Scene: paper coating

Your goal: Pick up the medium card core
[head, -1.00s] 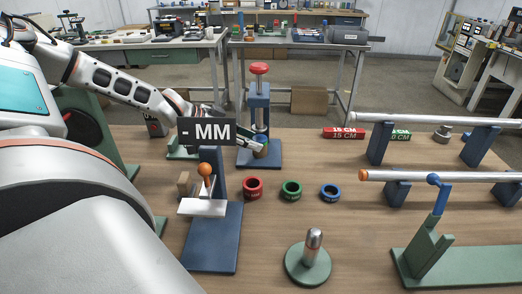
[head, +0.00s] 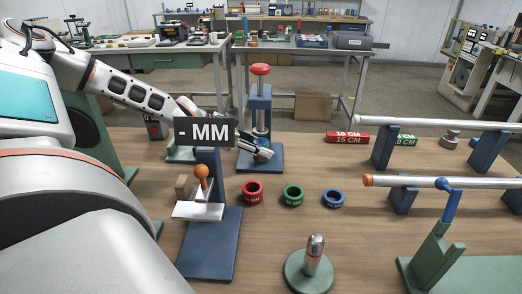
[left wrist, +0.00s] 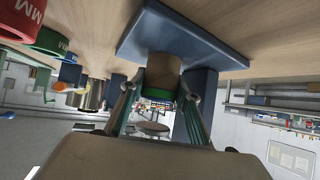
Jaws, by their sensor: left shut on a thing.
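The medium card core (left wrist: 164,72) is a brown cylinder with a green band at one end. In the left wrist view, which looks upside down, it sits between the two fingers of my left gripper (left wrist: 164,88), right at the blue base of the press (left wrist: 205,40). The gripper is shut on it. In the head view my left gripper (head: 260,149) is at the foot of the blue press with the red knob (head: 261,70). The core is mostly hidden there by the fingers. My right gripper is in neither view.
A red ring (head: 252,193), a green ring (head: 292,195) and a blue ring (head: 332,198) lie in front of the press. A blue stand with a "- MM" display (head: 205,132) is left of them. Metal rollers (head: 430,182) occupy the right side.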

